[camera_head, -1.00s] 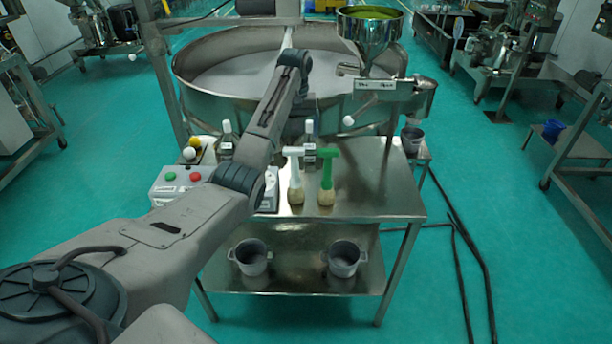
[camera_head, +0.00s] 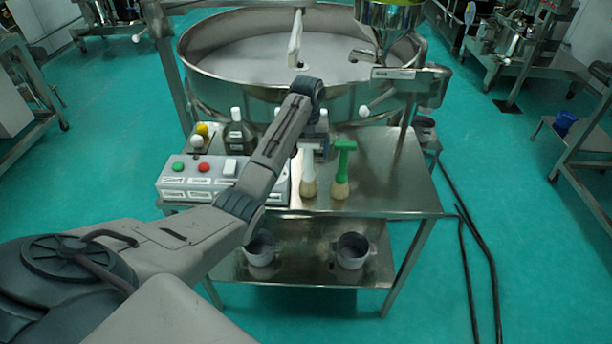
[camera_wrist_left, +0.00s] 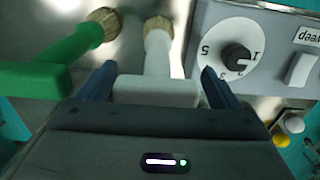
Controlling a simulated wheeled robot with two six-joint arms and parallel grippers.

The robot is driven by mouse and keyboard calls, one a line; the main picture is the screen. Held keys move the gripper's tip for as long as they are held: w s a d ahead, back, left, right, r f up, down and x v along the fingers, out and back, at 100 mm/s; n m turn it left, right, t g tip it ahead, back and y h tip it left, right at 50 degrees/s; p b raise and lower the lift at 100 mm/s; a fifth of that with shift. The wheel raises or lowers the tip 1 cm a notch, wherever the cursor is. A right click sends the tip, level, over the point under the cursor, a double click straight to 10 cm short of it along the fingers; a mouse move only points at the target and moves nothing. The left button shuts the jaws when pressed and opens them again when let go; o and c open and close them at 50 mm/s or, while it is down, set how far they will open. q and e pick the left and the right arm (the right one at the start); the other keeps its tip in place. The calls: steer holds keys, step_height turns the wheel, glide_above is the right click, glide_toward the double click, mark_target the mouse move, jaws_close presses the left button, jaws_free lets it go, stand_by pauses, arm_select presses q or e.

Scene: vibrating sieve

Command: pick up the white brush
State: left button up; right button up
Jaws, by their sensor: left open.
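The white brush (camera_head: 308,177) stands bristles-down on the steel table, left of the green brush (camera_head: 343,168). Its top is partly hidden by my left gripper (camera_head: 314,143), which is above and behind it. In the left wrist view, the white brush (camera_wrist_left: 157,55) lies between the two dark fingers of my open left gripper (camera_wrist_left: 157,84). Its white crosspiece spans much of the gap, and I cannot tell whether the fingers touch it. The green brush (camera_wrist_left: 65,60) is just outside the left finger. My right gripper is not in view.
A control box (camera_head: 205,178) with buttons is left of the brushes; its dial (camera_wrist_left: 237,56) shows close in the wrist view. The round sieve (camera_head: 215,88) fills the back. The table's right side (camera_head: 395,180) is clear.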

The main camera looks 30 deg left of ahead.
arm_select(q)
steer(key=shift+d, duration=0.15)
steer(key=shift+c, duration=0.3)
steer(key=shift+s+d+r, duration=0.25)
steer(key=shift+d+r, duration=0.05)
steer(key=shift+r, duration=0.05)
steer(key=c, duration=0.7)
steer(key=shift+a+f, duration=0.1)
steer(key=c, duration=0.7)
steer(key=shift+a, duration=0.1)
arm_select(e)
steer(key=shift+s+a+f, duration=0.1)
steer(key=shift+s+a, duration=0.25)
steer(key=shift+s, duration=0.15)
arm_select(q)
steer(key=shift+w, duration=0.1)
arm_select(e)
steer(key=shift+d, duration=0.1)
